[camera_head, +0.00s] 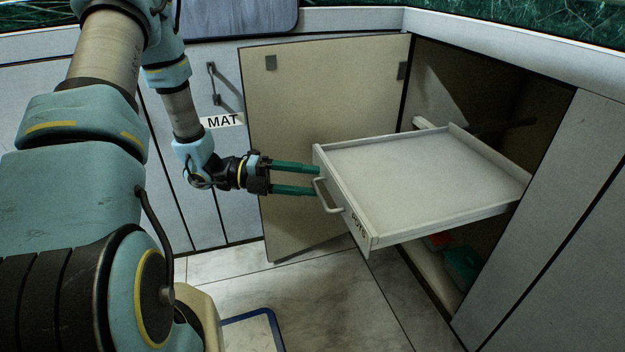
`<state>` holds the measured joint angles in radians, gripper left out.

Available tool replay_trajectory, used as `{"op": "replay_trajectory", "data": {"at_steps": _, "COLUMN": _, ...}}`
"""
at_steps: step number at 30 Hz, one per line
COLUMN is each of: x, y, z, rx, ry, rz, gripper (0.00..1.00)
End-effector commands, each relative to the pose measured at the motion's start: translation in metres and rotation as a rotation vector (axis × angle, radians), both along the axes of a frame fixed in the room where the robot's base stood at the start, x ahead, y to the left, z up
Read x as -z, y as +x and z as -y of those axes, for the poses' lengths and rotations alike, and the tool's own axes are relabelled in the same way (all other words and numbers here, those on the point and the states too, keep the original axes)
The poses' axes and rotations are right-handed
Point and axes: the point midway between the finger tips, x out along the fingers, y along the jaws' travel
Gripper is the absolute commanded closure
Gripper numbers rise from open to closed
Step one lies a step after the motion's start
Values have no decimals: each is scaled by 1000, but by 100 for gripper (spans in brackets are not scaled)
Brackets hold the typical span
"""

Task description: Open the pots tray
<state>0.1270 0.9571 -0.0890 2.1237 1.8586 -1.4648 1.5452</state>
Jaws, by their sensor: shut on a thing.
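The white pots tray (415,182) extends well out of the open cabinet, and its inside is empty. Its front panel faces left and carries a dark label that appears to read POTS (358,224). A curved bar handle (325,197) is on that front. My gripper (318,180) has two green fingers reaching from the left to the handle. They are shut on the handle, though the exact contact at the tips is small and partly hidden. The rear of the tray is still inside the cabinet.
The cabinet door (325,110) stands open behind my gripper. A lower shelf (428,275) holds a red thing (438,240) and a green thing (463,264), partly hidden. A cupboard front labelled MAT (222,121) is at left. The tiled floor (330,300) ahead of the tray is clear.

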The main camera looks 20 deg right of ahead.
Motion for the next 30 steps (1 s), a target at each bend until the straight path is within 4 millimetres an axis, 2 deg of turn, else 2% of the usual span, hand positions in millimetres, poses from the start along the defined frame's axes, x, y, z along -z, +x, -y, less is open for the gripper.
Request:
{"op": "replay_trajectory", "data": {"at_steps": 1, "x": 1, "y": 8, "z": -8, "rx": -18, "ry": 3, "rz": 3, "gripper": 58}}
{"op": "replay_trajectory", "data": {"at_steps": 3, "x": 2, "y": 11, "z": -12, "rx": -22, "ry": 5, "rz": 3, "gripper": 58}}
{"op": "replay_trajectory", "data": {"at_steps": 10, "x": 4, "y": 15, "z": -18, "rx": -26, "ry": 8, "rz": 2, "gripper": 58}}
{"op": "replay_trajectory", "data": {"at_steps": 24, "x": 4, "y": 11, "z": -15, "rx": -15, "ry": 11, "rz": 1, "gripper": 58}}
{"op": "replay_trajectory", "data": {"at_steps": 30, "x": 1, "y": 14, "z": 1, "rx": -39, "ry": 71, "rz": 28, "gripper": 58}}
